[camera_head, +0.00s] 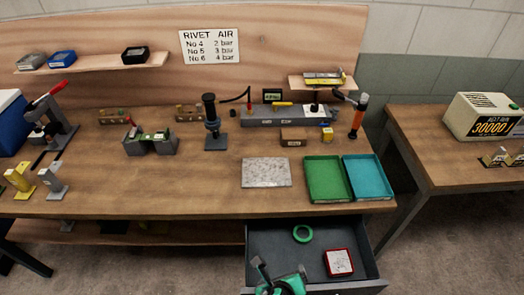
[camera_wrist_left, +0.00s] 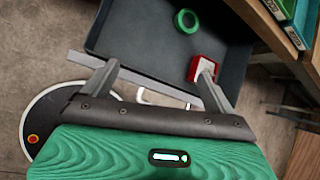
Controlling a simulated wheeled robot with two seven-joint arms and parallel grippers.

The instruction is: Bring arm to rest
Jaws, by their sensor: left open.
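My left gripper (camera_head: 280,267) is at the bottom of the head view, over the front part of the open drawer (camera_head: 272,240). In the left wrist view its two grey fingers (camera_wrist_left: 160,68) are spread apart with nothing held between them. The drawer's dark floor shows beyond the fingers. A green ring (camera_head: 303,233) and a red-rimmed square box (camera_head: 338,262) lie in the drawer; the ring (camera_wrist_left: 187,21) and box (camera_wrist_left: 202,68) also show in the left wrist view, the box partly behind one finger. My right gripper is not in view.
The workbench (camera_head: 215,185) above the drawer carries a green tray (camera_head: 325,178), a teal tray (camera_head: 368,177), a speckled plate (camera_head: 266,172) and several tools. A second bench (camera_head: 450,165) stands at the right. The bench's front middle is clear.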

